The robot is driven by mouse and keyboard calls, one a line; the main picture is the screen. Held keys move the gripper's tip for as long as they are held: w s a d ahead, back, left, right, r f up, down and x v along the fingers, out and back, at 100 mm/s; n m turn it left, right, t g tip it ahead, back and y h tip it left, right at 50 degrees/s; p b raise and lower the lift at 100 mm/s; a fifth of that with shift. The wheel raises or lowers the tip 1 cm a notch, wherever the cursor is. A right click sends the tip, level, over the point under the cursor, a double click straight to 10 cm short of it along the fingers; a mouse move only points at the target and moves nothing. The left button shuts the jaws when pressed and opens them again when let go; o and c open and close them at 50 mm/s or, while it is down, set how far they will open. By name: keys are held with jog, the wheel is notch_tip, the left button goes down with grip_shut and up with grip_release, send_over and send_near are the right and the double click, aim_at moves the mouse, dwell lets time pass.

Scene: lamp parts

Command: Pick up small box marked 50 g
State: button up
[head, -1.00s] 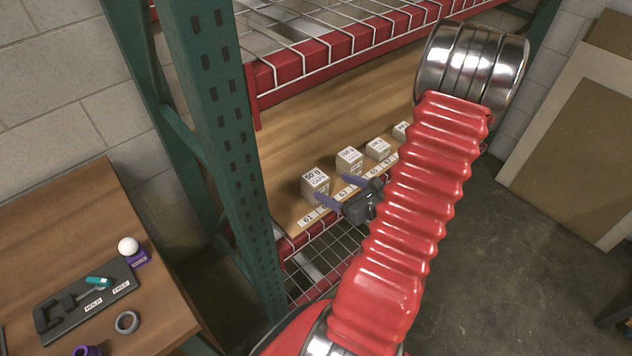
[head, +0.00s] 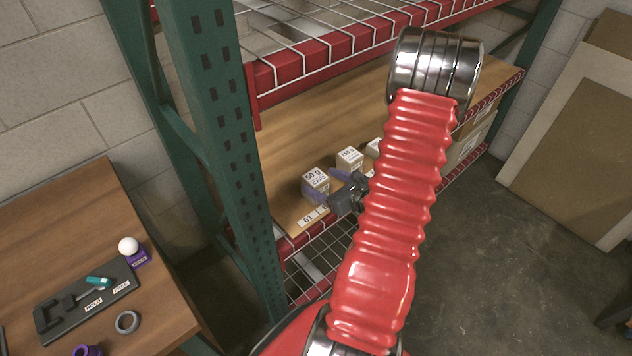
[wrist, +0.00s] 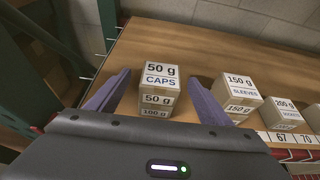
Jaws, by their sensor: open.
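My gripper (wrist: 158,92) is open, with one purple finger on each side of the box. Clear gaps show between the fingers and the box in the wrist view. In the head view the gripper (head: 332,187) is at the shelf's front edge, partly hidden by my arm.
A 150 g SLEEVES box (wrist: 238,93) stands close to the right finger. A 200 g box (wrist: 284,115) is farther right. A green rack post (head: 215,130) rises left of the box. A wire shelf (head: 330,45) hangs above. Bare shelf lies behind the boxes.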

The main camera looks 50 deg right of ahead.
aim_at(317, 178)
jog(key=shift+x, duration=2.15)
jog(key=shift+d, duration=0.15)
jog(key=c, duration=1.1)
jog(key=shift+r, duration=0.15)
jog(key=shift+r, duration=4.85)
